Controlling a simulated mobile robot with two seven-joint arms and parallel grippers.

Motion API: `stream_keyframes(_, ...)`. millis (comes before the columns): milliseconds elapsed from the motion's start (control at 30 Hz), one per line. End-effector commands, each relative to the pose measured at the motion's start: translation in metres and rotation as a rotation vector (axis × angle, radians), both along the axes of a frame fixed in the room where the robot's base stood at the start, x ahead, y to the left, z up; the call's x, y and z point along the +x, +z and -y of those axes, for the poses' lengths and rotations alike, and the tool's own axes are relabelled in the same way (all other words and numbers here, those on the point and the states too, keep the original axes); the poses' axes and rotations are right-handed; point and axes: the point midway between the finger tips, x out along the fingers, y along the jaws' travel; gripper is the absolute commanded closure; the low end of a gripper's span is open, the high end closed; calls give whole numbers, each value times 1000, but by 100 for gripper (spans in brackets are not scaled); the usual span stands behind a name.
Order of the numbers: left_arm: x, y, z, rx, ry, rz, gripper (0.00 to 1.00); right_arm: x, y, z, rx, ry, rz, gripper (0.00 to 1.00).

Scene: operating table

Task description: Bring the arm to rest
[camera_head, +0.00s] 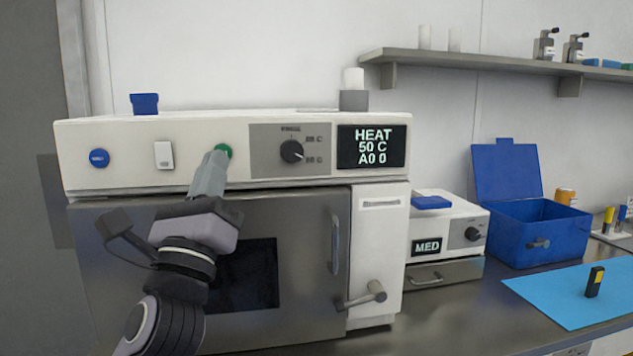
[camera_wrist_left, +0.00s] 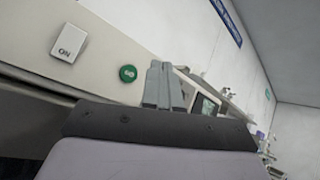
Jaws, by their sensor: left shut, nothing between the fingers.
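My left gripper (camera_head: 215,158) is shut and empty, in front of the white oven's control panel. In the head view its fingertips overlap the lower part of the green button (camera_head: 224,150). In the left wrist view the shut fingers (camera_wrist_left: 163,64) stand to the right of the green button (camera_wrist_left: 128,73), with a gap between them in the picture. I cannot tell if the fingertips touch the panel. My right gripper is not in view.
The oven (camera_head: 210,120) has a blue button (camera_head: 99,158), a white switch (camera_head: 164,155), a dial (camera_head: 291,151) and a display (camera_head: 371,146) reading HEAT 50 C. Its door handle (camera_head: 335,243) and a lever (camera_head: 362,296) stick out. A blue box (camera_head: 540,235) and a blue mat (camera_head: 560,298) lie right.

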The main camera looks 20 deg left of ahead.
Motion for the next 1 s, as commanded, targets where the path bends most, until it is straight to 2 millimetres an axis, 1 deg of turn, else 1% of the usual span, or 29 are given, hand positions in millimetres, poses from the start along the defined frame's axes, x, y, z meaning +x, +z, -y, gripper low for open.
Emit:
stream_keyframes(67, 0, 0, 0, -2, -1, -1, 100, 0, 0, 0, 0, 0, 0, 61)
stream_keyframes(167, 3, -11, -2, -53, -31, -27, 100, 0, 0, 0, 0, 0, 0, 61)
stream_keyframes(267, 10, -44, -7, -211, -107, -102, 100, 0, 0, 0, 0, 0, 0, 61)
stream_keyframes(367, 16, -98, -12, -483, -208, -214, 100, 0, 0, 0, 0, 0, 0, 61)
stream_keyframes(400, 16, -124, -14, -613, -243, -262, 100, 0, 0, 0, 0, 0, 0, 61)
stream_keyframes(467, 13, -164, -15, -815, -280, -329, 100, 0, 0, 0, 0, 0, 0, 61)
stream_keyframes(500, 9, -190, -14, -951, -294, -370, 100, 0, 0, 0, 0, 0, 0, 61)
stream_keyframes(533, 5, -210, -14, -1053, -299, -398, 100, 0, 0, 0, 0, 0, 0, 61)
stream_keyframes(567, 0, -229, -13, -1155, -299, -423, 100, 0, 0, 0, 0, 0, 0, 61)
stream_keyframes(600, -8, -255, -11, -1293, -291, -452, 100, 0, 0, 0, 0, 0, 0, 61)
stream_keyframes(667, -23, -291, -7, -1495, -262, -488, 100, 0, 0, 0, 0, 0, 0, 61)
stream_keyframes(700, -34, -314, -4, -1625, -232, -505, 100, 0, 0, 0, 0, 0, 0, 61)
stream_keyframes(767, -54, -346, 2, -1811, -172, -520, 100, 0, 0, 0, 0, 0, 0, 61)
stream_keyframes(800, -68, -365, 7, -1928, -124, -524, 100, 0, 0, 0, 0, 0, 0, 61)
stream_keyframes(867, -90, -391, 14, -2089, -37, -520, 100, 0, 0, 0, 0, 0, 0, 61)
stream_keyframes(900, -105, -405, 19, -2187, 23, -511, 100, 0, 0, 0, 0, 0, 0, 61)
stream_keyframes(967, -128, -425, 26, -2317, 123, -491, 100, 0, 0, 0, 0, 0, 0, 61)
stream_keyframes(1000, -143, -435, 31, -2396, 192, -474, 100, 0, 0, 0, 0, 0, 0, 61)
